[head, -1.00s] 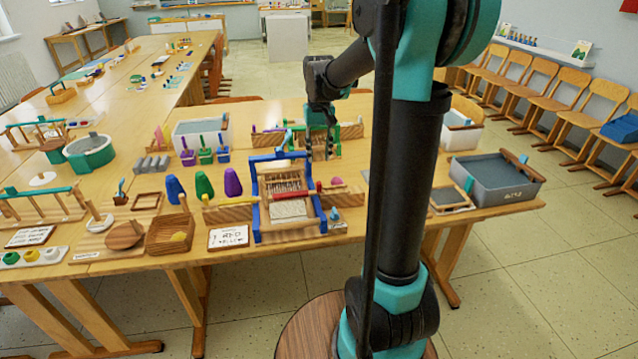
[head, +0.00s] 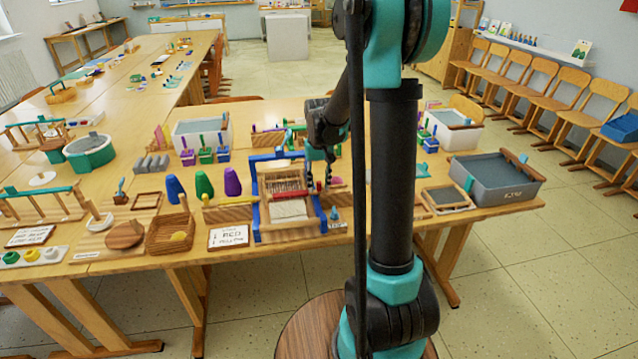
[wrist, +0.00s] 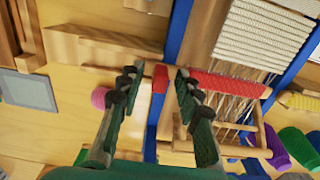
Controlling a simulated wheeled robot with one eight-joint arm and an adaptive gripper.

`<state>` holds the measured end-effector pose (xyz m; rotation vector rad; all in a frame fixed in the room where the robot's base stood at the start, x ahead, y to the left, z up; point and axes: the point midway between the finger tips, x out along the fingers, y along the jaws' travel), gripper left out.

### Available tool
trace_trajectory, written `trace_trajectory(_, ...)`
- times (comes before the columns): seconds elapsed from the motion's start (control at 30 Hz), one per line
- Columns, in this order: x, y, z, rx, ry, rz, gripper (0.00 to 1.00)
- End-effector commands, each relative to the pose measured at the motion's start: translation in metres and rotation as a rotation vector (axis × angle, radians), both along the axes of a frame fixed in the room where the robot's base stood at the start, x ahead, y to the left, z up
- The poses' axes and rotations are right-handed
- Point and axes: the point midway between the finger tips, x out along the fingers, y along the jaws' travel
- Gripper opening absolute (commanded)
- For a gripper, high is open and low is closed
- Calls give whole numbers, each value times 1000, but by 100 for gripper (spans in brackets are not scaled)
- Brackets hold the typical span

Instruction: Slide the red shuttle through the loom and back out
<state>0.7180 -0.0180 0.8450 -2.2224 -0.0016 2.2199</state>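The loom (head: 258,205) has a blue frame and pale woven cloth and stands near the table's front edge. The red shuttle (head: 290,194) lies across it, its right end outside the right post. In the wrist view the red shuttle (wrist: 230,85) crosses the warp threads, and its red end shows between my fingers. My gripper (head: 319,183) is at the loom's right side, pointing down. In the wrist view my gripper (wrist: 157,78) has its fingers apart on either side of that end, with gaps visible. The yellow shuttle (head: 238,201) lies at the loom's left.
A card (head: 228,237) reading red and yellow stands left of the loom. Purple, green and blue cones stand behind it; the purple cone (head: 232,182) is nearest the loom. A grey tub (head: 495,178) and a small framed tray (head: 446,199) are at the right.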

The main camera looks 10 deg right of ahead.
Motion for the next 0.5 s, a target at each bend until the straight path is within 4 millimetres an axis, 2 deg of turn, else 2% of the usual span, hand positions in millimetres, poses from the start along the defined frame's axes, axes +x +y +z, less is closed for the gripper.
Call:
trace_trajectory(0.07, 0, 0, 0, 0, 0, 0, 33)
trace_trajectory(0.33, 0, 0, 0, 0, 0, 0, 0)
trace_trajectory(0.5, 0, 0, 0, 0, 0, 0, 0)
